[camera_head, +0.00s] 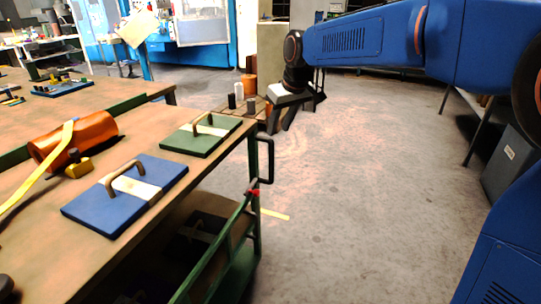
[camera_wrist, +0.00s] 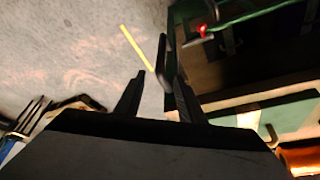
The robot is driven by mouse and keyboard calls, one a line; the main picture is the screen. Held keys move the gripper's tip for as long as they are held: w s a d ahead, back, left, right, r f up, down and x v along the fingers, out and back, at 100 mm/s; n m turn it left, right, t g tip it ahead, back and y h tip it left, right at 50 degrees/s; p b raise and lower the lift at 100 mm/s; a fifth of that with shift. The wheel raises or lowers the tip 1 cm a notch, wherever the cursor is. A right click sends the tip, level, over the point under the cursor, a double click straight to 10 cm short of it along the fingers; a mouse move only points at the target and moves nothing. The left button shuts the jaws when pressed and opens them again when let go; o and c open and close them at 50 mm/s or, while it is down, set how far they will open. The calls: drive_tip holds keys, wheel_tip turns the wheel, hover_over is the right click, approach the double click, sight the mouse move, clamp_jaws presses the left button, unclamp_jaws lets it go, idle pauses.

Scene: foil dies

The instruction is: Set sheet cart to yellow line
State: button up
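The sheet cart (camera_head: 200,172) has a brown top, a green frame and a lower shelf, and stands at the left in the head view. My gripper (camera_head: 281,121) is above the handle, fingers pointing down. In the wrist view its fingers (camera_wrist: 160,80) are apart, with the handle appearing between them; contact cannot be told.
On the cart lie a blue plate (camera_head: 110,208), a green plate (camera_head: 190,141) and a copper roll (camera_head: 72,138). A low rack with cans (camera_head: 232,101) stands behind. A grey box (camera_head: 512,165) is at right. The middle floor is clear.

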drive_tip(key=x, duration=1.6)
drive_tip(key=shift+s, duration=0.2)
drive_tip(key=shift+d, duration=0.15)
clamp_jaws()
